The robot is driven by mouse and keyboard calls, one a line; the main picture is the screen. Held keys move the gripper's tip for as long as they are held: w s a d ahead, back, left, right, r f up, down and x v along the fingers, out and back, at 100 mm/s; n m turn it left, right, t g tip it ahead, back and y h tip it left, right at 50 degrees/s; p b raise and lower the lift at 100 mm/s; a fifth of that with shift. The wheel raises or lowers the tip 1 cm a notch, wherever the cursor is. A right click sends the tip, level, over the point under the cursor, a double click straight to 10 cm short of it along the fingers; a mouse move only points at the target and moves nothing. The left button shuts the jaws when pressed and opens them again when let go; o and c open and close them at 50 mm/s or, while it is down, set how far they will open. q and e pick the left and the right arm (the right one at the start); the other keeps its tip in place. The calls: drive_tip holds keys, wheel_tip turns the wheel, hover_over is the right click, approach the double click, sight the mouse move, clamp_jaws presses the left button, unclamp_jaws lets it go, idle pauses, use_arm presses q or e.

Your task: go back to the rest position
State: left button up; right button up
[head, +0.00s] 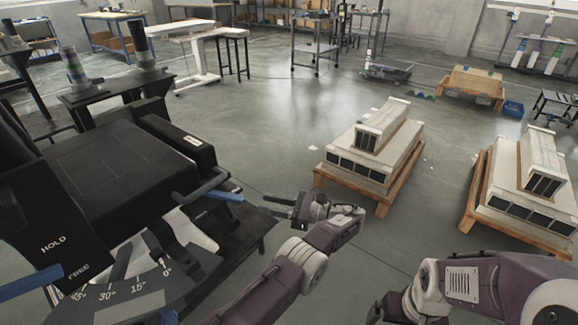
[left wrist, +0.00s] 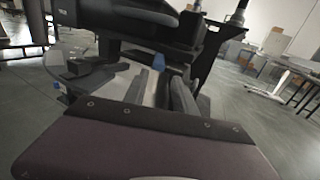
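My left gripper (head: 265,204) is in the middle of the head view, its fingers pointing left towards a black machine. Its two fingers stand apart with nothing between them. The left wrist view also shows the open left gripper (left wrist: 158,84), with a blue handle end (left wrist: 158,62) beyond the fingers. In the head view the blue handle (head: 222,194) sticks out from the machine, a short gap from the fingertips. My right arm comes in at the lower right; its gripper end is cut off by the bottom edge, so its fingers cannot be made out.
The black machine (head: 118,165) with a HOLD label and an angle scale fills the left. Two pallets carry pale stacked blocks, one (head: 345,190) ahead and one (head: 500,225) at right. Open grey floor (head: 270,115) lies behind. Workbenches and a trolley (head: 388,73) stand farther back.

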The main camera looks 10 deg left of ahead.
use_arm(q)
drive_tip(key=s+a+f+n+g+h, duration=0.1)
drive_tip(key=s+a+f+n+h, duration=0.2)
drive_tip(key=s+a+f+h, duration=0.4)
drive_tip(key=s+d+r+n+h, duration=0.1)
drive_tip(key=s+d+n+h, duration=0.1)
drive_tip(key=s+n+h, duration=0.3)
drive_tip(key=s+d+n+t+h+p, duration=0.1)
drive_tip(key=s+d+n+h, duration=0.15)
drive_tip(key=s+n, duration=0.45)
drive_tip(key=s+d+r+n+h, duration=0.1)
drive_tip(key=s+d+n+h, duration=0.25)
drive_tip(key=s, duration=0.35)
wheel_tip(320, 180, up, 28)
drive_tip(key=p, duration=2.8)
drive_tip(key=shift+w+a, duration=0.25)
drive_tip(key=shift+a, duration=0.15)
drive_tip(key=shift+n, duration=0.25)
